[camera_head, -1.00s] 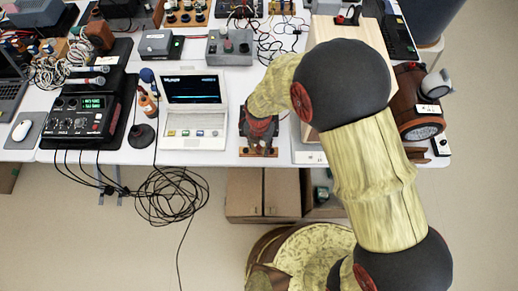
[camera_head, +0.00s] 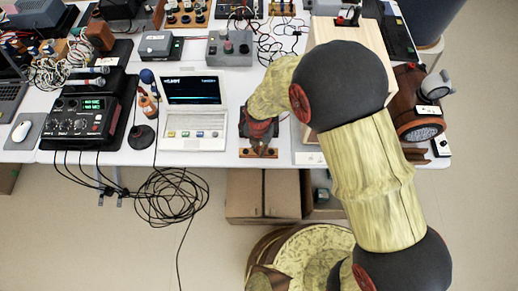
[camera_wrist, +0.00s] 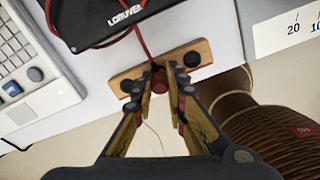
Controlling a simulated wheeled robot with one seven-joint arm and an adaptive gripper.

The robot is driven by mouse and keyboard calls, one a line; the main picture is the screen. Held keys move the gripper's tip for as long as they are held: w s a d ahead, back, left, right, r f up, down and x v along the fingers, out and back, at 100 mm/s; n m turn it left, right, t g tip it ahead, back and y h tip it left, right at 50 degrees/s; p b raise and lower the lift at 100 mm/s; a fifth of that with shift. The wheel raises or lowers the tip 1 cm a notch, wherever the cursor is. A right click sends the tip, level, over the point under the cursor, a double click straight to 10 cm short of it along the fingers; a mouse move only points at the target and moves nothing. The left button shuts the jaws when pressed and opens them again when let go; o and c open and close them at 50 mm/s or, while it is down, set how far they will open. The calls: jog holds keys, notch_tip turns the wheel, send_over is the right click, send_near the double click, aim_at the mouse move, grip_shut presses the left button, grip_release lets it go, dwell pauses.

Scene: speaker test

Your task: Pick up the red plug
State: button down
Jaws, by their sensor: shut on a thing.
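The red plug (camera_wrist: 158,80) shows in the wrist view between the fingertips of my gripper (camera_wrist: 160,73), which is shut on it. A red cable (camera_wrist: 141,38) runs up from the plug area. The plug is at the middle of a wooden strip (camera_wrist: 121,82) that has black round sockets on both sides. Whether the plug is seated in the strip or just clear of it, I cannot tell. In the head view my gripper (camera_head: 259,142) is over the wooden strip (camera_head: 245,153) at the table's front edge, and it hides the plug.
A white laptop (camera_head: 193,115) stands left of the strip; its keyboard shows in the wrist view. A black box (camera_wrist: 92,20) is behind the strip. A brown striped round body (camera_wrist: 270,133) is close on the right. Boxes (camera_head: 250,200) are below the table.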

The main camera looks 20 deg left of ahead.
jog(key=shift+r, duration=0.1)
jog(key=shift+r, duration=0.5)
notch_tip(320, 180, up, 3)
jog(key=shift+d+f+p, duration=0.1)
jog(key=shift+f+p, duration=0.1)
jog(key=shift+p, duration=0.25)
jog(key=s+d+r+p, duration=0.3)
jog(key=s+d+r, duration=0.4)
jog(key=d, duration=0.5)
notch_tip(320, 180, up, 2)
jog(key=shift+r, duration=0.1)
jog(key=shift+a, duration=0.1)
notch_tip(320, 180, up, 33)
jog(key=p, duration=2.4)
jog(key=shift+f+p, duration=0.2)
jog(key=shift+p, duration=0.1)
jog(key=shift+w, duration=0.1)
